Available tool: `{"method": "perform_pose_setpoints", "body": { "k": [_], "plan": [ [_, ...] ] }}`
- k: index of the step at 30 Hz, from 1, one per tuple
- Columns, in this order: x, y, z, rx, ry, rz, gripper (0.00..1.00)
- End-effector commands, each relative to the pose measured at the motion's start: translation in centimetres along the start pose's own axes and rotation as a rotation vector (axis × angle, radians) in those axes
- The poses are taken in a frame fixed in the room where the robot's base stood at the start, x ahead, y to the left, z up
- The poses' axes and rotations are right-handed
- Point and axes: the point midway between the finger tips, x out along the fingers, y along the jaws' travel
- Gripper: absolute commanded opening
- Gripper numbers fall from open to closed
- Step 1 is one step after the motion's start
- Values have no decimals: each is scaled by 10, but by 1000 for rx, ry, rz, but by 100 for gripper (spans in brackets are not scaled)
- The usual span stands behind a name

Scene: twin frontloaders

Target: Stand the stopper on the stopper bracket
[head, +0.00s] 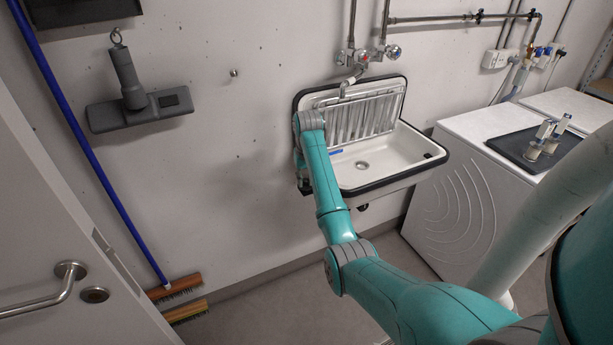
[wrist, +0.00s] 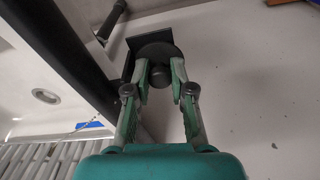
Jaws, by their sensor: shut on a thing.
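In the wrist view my gripper (wrist: 161,72) is shut on the stopper (wrist: 157,51), a dark round disc with a knob between the fingers. The stopper bracket (wrist: 170,25), a dark flat plate with straight edges, shows just beyond the disc, beside the sink's outer side. The disc overlaps the plate in the picture; I cannot tell whether they touch. In the head view my arm reaches to the sink's left side and hides most of the gripper, stopper and bracket.
The white sink (head: 395,170) with a dark rim hangs on the wall, close beside my gripper. A blue item (head: 336,152) lies in it. A white machine (head: 460,210) with a dark tray (head: 513,150) stands right.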

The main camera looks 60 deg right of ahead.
Motion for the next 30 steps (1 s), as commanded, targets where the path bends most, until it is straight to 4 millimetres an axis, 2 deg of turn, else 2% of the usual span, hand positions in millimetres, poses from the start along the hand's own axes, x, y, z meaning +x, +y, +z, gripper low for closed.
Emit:
{"method": "perform_pose_setpoints", "body": {
  "k": [30],
  "plan": [
    [8, 0, 1, 0, 1, 0, 0]
  ]
}}
